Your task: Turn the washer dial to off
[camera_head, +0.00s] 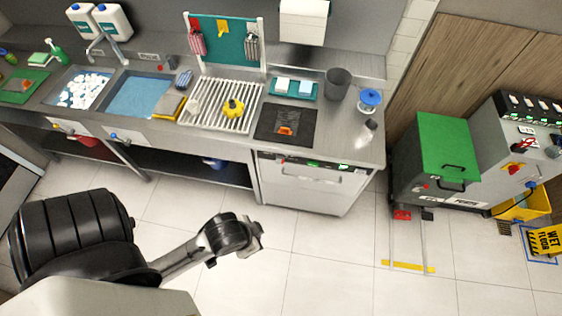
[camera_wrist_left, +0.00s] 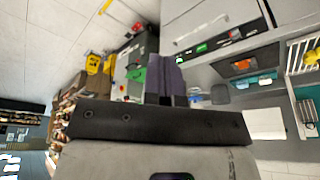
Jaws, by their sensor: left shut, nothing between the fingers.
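An under-counter washer (camera_head: 315,182) with a steel front stands below the right end of the counter. Its control strip (camera_head: 318,163) shows small green lights. In the left wrist view the strip (camera_wrist_left: 205,47) shows near the top, turned, with green and red spots. I cannot make out the dial on it. A grey machine (camera_head: 512,140) at the far right carries a red knob (camera_head: 516,169). My left gripper (camera_head: 257,241) is shut and empty above the floor, in front of the washer and apart from it. Its fingers (camera_wrist_left: 168,78) show dark in the wrist view. My right gripper is not in view.
A steel counter holds sinks, a dish rack (camera_head: 222,112), a dark mat (camera_head: 286,122) and a dark cup (camera_head: 338,82). A green-topped unit (camera_head: 447,145) stands right of the washer. A yellow wet-floor sign (camera_head: 545,241) is at the far right. The tiled floor before the washer is clear.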

